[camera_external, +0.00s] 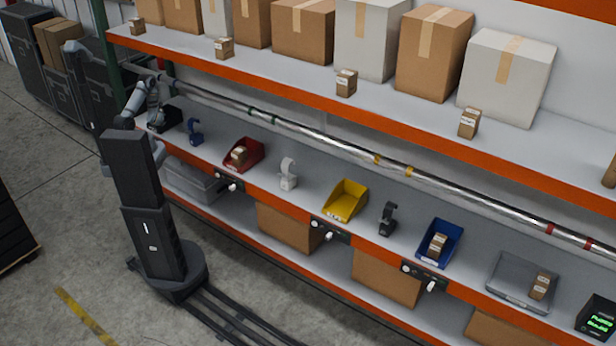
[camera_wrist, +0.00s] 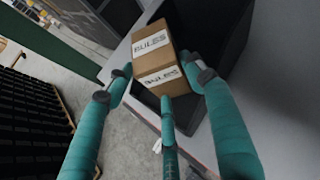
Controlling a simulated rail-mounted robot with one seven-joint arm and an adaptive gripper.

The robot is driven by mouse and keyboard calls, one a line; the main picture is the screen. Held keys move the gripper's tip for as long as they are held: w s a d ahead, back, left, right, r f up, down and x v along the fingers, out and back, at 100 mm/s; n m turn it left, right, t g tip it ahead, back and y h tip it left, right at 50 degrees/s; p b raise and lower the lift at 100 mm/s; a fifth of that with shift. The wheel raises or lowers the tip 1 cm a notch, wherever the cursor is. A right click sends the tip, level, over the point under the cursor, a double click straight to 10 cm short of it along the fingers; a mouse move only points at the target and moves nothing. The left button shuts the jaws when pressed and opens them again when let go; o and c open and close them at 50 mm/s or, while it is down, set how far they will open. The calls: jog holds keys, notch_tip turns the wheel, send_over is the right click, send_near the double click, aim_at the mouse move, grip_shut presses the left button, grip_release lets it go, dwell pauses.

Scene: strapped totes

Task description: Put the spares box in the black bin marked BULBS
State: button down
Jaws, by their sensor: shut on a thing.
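In the wrist view, my gripper (camera_wrist: 170,88) has teal fingers closed around a small brown cardboard box (camera_wrist: 160,54). White labels on the box appear to read BULBS. The box is tilted in this view, in front of a black bin (camera_wrist: 228,42) whose dark inside shows behind and right of it. I cannot tell whether the box touches the bin. In the external view, the black bin (camera_external: 170,117) sits at the far left end of the middle shelf. My arm reaches to it there; the held box cannot be made out and the bin's marking is not readable.
A blue scanner-like device (camera_external: 195,132) stands just right of the black bin. Further right are a red bin (camera_external: 257,150), a white device (camera_external: 288,176), a yellow bin (camera_external: 346,199) and a blue bin (camera_external: 449,234). A silver pipe (camera_external: 320,133) runs above the shelf.

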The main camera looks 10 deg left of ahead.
jog(key=shift+w+f, duration=0.1)
jog(key=shift+f, duration=1)
jog(key=c, duration=1)
grip_release()
jog(key=shift+f, duration=0.1)
jog(key=shift+s+d+r, duration=0.25)
jog(key=shift+s+r, duration=0.05)
jog(key=shift+s, duration=0.1)
jog(key=v, duration=1.1)
jog(key=shift+s, duration=0.1)
